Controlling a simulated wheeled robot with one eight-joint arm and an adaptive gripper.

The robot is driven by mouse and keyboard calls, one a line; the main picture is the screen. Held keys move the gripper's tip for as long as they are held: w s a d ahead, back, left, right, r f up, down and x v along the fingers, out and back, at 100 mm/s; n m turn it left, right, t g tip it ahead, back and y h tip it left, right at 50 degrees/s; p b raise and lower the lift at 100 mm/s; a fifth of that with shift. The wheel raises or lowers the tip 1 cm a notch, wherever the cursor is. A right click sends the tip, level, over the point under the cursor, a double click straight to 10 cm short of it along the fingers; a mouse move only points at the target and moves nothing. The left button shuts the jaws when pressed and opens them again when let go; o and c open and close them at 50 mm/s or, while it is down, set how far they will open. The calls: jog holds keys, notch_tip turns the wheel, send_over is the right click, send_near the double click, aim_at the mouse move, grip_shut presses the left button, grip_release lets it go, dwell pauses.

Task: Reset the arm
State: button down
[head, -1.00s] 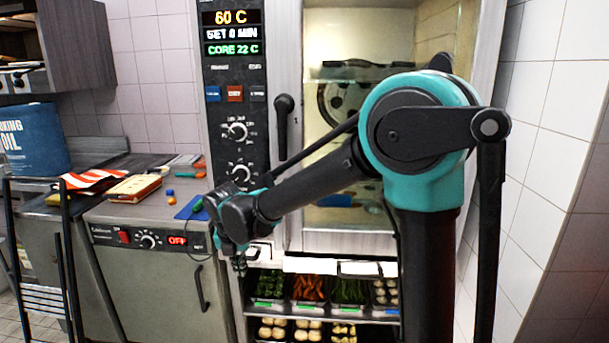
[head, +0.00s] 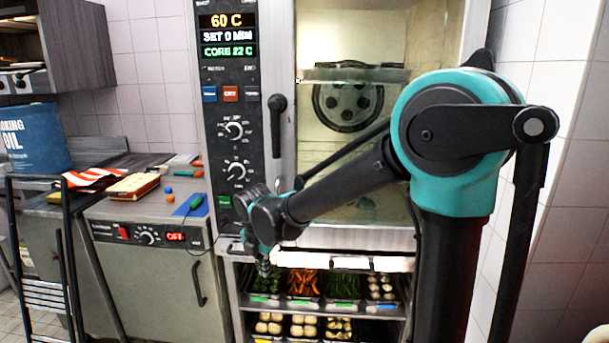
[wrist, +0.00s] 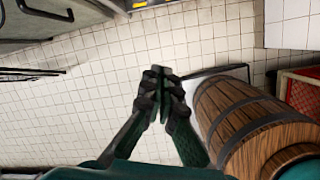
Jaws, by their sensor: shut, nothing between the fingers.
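My gripper (wrist: 158,82) shows in the wrist view with its dark fingers brought together and nothing held between them. It hangs above the pale tiled floor (wrist: 80,95).
A combi oven (head: 232,130) with a glass door stands behind my arm. Below it are trays of vegetables (head: 302,283). A counter (head: 150,210) and a stepladder (head: 40,260) stand at left. The wrist view shows a wooden barrel (wrist: 240,115) and a red crate (wrist: 300,92) at right.

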jog(key=s+d+f+m, duration=0.2)
jog(key=s+d+m, duration=0.1)
jog(key=d+m, duration=1.3)
jog(key=s+d+f+m, duration=0.2)
jog(key=s+d+m, duration=0.2)
jog(key=d+m, duration=0.3)
jog(key=s+d+f+m+t, duration=0.1)
jog(key=s+d+f+m, duration=0.2)
jog(key=s+d+m, duration=0.2)
jog(key=d+m, duration=0.2)
jog(key=shift+s+d+f, duration=0.25)
jog(key=shift+s+d, duration=0.05)
jog(key=shift+d, duration=0.05)
